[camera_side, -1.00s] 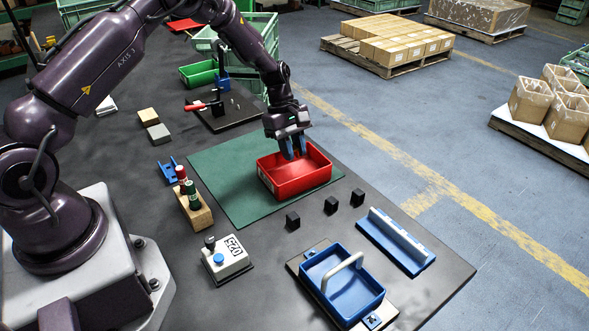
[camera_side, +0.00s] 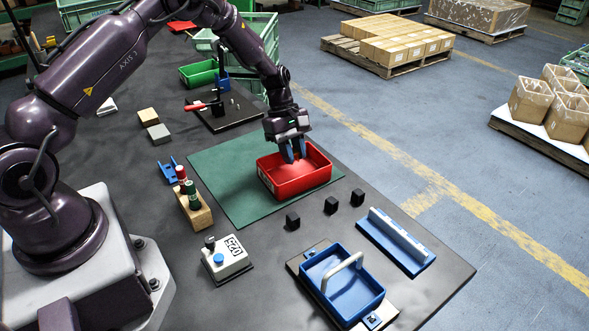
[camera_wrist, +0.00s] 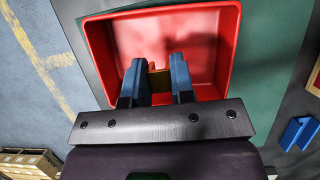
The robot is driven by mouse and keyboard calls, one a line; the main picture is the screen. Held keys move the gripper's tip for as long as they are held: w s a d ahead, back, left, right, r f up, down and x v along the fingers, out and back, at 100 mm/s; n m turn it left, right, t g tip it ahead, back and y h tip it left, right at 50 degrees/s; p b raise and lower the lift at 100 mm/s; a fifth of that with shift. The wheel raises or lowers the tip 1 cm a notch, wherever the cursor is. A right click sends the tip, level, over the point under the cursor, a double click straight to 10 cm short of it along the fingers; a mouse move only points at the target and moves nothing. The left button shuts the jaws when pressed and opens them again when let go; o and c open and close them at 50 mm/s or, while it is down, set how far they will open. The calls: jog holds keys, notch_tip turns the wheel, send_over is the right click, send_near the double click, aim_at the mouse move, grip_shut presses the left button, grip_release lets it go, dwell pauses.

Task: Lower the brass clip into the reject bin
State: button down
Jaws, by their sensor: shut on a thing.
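The reject bin is the red open-topped bin (camera_side: 297,188), standing on the green mat (camera_side: 222,172); it also fills the upper middle of the wrist view (camera_wrist: 230,45). My gripper (camera_side: 295,154) points down with its blue fingers inside the bin's opening, near its back wall. In the wrist view the fingers (camera_wrist: 160,68) are shut on the brass clip (camera_wrist: 159,82), of which a small yellow-brown part shows between them. The clip is hidden in the side view. I cannot tell whether it touches the bin floor.
Several small black blocks (camera_side: 331,205) stand in front of the bin. A blue tray with a grey handle (camera_side: 345,285) and a blue rail (camera_side: 395,240) lie nearer the front. A wooden holder with bottles (camera_side: 195,210) is left. A green bin (camera_side: 198,74) stands behind.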

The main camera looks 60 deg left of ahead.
aim_at(293, 175)
jog(key=shift+f, duration=2.2)
dwell(0.7)
jog(key=c, duration=0.9)
grip_release()
jog(key=v, duration=1.2)
jog(key=s+d+r+m+t+y, duration=0.1)
jog(key=s+d+r+m+t, duration=0.1)
jog(key=s+d+r+m, duration=0.2)
jog(key=s+d+r+m+t+y, duration=0.1)
jog(key=s+d+r+m, duration=0.3)
jog(key=s+r+m, duration=0.4)
jog(key=s+d+r+m+t+y, duration=0.2)
jog(key=s+d+r+m, duration=0.2)
jog(key=s+r, duration=0.6)
jog(key=shift+s+d+r+m+t, duration=0.15)
jog(key=shift+s+m, duration=0.35)
jog(key=shift+s, duration=0.6)
jog(key=shift+s+d+r+m+t, duration=0.2)
jog(key=shift+s+m, duration=0.3)
jog(key=shift+s, duration=0.6)
